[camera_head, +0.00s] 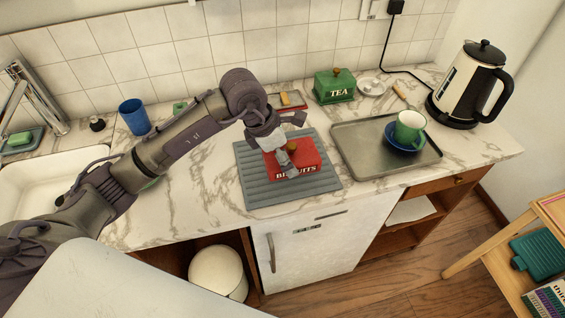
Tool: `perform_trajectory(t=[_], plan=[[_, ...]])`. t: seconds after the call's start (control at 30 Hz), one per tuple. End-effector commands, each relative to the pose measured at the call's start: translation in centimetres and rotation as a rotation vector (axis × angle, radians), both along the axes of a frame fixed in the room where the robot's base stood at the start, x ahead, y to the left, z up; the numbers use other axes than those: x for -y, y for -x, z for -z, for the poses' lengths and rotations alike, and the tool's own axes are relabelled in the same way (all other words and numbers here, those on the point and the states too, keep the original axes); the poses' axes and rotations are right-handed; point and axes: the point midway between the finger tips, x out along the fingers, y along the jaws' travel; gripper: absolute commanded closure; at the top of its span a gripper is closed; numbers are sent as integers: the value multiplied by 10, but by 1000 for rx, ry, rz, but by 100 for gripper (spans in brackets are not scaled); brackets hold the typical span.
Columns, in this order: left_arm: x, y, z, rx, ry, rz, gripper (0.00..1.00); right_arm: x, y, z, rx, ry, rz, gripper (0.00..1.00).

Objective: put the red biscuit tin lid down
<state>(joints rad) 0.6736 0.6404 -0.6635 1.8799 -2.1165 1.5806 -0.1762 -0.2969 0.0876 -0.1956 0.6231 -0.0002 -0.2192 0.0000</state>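The red piece marked "BISCUITS" (297,171) lies on a grey ribbed mat (258,190) on the marble worktop. A brass-coloured knob stands on its top. I cannot tell whether it is the lid alone or a lid on its tin. My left gripper (277,141) is over its back left part, close to the knob, and hides some of its top. Whether the fingers are closed on anything is not clear from here. My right gripper is out of view.
A metal tray (361,158) to the right holds a green cup (410,128) on a blue saucer. Behind are a green TEA tin (334,87) and a small red and wooden item (287,101). A kettle (470,88) stands far right, a blue cup (134,117) left.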

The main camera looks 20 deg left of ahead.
Motion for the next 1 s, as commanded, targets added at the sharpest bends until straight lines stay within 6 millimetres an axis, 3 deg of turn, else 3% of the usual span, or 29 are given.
perform_trajectory(t=[0.17, 0.43, 0.8, 0.83, 0.9, 1.0], plan=[[-7, 2, 7, 1, 1, 1, 48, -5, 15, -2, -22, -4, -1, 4], [-7, 2, 42, -1, 0, 0, 48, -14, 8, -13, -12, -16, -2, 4], [-7, 2, 49, 3, -1, 1, 48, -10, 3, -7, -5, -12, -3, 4], [-7, 2, 48, 3, -1, 1, 9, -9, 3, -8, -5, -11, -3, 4], [-7, 2, 47, 2, 0, 1, 0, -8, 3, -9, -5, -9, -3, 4], [-7, 2, 47, 2, 0, 1, 0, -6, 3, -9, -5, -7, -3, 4]])
